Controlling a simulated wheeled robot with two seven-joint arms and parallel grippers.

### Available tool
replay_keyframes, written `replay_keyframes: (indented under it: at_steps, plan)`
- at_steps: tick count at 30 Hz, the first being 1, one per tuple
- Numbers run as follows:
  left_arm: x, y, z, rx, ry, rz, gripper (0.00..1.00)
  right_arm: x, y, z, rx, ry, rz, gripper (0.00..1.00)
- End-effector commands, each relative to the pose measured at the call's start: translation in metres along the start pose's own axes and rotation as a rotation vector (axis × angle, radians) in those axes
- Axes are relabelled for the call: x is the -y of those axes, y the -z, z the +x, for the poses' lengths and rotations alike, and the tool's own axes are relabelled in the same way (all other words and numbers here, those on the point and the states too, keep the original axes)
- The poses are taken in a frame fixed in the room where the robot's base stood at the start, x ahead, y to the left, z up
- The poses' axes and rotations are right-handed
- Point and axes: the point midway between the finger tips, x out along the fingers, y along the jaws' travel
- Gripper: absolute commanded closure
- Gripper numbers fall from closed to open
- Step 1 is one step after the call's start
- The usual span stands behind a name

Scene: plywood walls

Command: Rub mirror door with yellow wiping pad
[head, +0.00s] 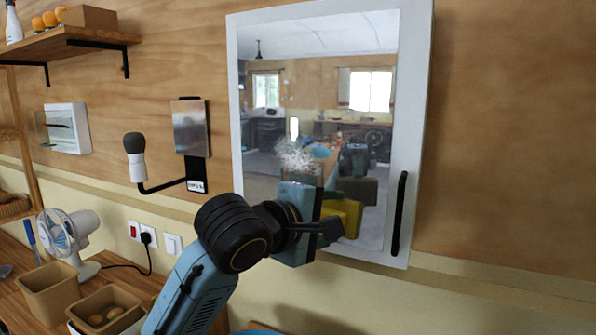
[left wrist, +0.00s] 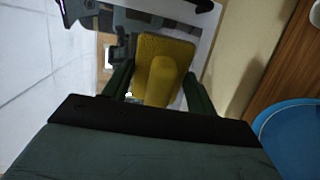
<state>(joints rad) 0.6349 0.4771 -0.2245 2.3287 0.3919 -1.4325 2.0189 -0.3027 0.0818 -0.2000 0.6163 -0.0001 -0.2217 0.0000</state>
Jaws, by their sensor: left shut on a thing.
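The mirror door (head: 345,65) is a white-framed cabinet front on the wall in the head view, with a black vertical handle (head: 399,213) at its right. A pale, speckled smudge (head: 300,158) shows on the glass. My left gripper (head: 330,226) is in front of the mirror's lower part, shut on the yellow wiping pad (head: 347,214). The left wrist view shows the pad (left wrist: 163,50) between the two dark fingers. The gripper partly hides the pad in the head view. I cannot tell whether the pad touches the glass. My right gripper is not in view.
A small metal plate on a black bracket (head: 190,130) and a grey-topped white object (head: 135,157) are left of the mirror. A fan (head: 68,235) and brown bins (head: 48,288) stand at lower left. A blue round thing (left wrist: 293,138) shows in the wrist view.

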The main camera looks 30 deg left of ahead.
Motion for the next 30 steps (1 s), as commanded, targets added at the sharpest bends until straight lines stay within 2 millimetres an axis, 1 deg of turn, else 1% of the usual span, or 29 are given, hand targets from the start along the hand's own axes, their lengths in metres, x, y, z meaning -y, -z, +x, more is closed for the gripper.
replay_keyframes:
  at_steps: [1, 3, 6, 9, 11, 14, 19, 24, 30]
  plan:
    - [-0.017, 0.003, -0.009, -0.053, -0.055, -0.006, 0.61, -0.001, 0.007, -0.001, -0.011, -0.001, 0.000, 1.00]
    - [-0.036, 0.011, -0.022, -0.128, -0.122, -0.013, 0.61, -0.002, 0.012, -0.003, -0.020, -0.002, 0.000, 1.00]
    - [-0.057, 0.022, -0.039, -0.210, -0.194, -0.014, 0.61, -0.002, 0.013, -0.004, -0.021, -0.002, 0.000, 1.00]
    - [-0.067, 0.029, -0.049, -0.251, -0.230, -0.013, 0.61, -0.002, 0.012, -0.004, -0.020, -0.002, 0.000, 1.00]
    - [-0.070, 0.031, -0.052, -0.262, -0.240, -0.012, 0.61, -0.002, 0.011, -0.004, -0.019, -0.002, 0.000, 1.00]
    - [-0.071, 0.034, -0.049, -0.269, -0.244, -0.011, 0.61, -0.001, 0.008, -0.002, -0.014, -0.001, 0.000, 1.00]
    - [-0.074, 0.038, -0.034, -0.270, -0.242, -0.010, 0.61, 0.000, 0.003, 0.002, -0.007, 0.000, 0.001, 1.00]
    - [-0.079, 0.043, -0.016, -0.270, -0.241, -0.009, 0.61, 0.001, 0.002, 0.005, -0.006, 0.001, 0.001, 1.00]
    - [-0.083, 0.046, -0.002, -0.268, -0.241, -0.009, 0.61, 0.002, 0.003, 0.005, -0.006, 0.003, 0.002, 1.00]
